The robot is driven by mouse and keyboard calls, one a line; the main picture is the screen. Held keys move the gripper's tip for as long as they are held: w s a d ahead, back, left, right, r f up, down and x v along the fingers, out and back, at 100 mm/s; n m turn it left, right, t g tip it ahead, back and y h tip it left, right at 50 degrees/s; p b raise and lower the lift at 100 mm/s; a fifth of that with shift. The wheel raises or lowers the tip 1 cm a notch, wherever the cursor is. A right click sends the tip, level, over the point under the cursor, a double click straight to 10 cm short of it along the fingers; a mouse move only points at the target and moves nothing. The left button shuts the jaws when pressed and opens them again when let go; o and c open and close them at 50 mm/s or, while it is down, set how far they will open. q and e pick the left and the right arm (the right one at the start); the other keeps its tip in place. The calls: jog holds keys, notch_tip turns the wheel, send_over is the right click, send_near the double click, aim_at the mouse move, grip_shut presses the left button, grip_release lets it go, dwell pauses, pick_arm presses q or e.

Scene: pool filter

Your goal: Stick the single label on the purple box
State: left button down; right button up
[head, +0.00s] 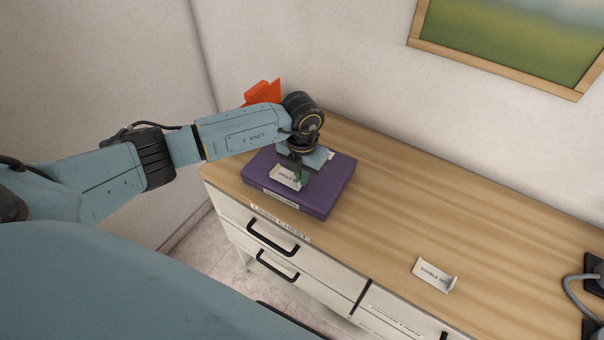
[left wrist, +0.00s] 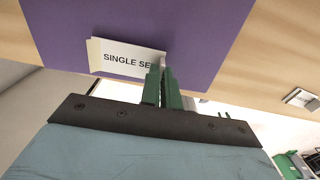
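The purple box (head: 333,189) lies flat at the left end of the wooden top, and its purple surface fills the upper middle of the left wrist view (left wrist: 190,25). The white single label (head: 285,177) is over the box's top and reads "SINGLE SE…" in the left wrist view (left wrist: 125,58). My left gripper (head: 301,178) points down over the box. Its green fingers (left wrist: 163,88) are close together at the label's right end, shut on its edge. I cannot tell whether the label touches the box. My right gripper is not in view.
A second white label (head: 434,274), reading "DOUBLE SE…", lies near the front edge of the wooden top (head: 430,200). An orange object (head: 263,93) stands behind my left arm. Drawers with black handles (head: 273,238) are below. The middle of the top is clear.

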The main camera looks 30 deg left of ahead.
pick_arm(q)
jog(key=shift+s+f+b, duration=0.1)
jog(key=shift+f+b, duration=0.2)
jog(key=shift+f, duration=0.2)
dwell(0.8)
jog(key=c, duration=1.6)
grip_release()
jog(key=shift+o, duration=0.2)
jog(key=shift+r, duration=0.1)
notch_tip(320, 180, up, 13)
jog(key=shift+r+b, duration=0.15)
jog(key=shift+b, duration=0.3)
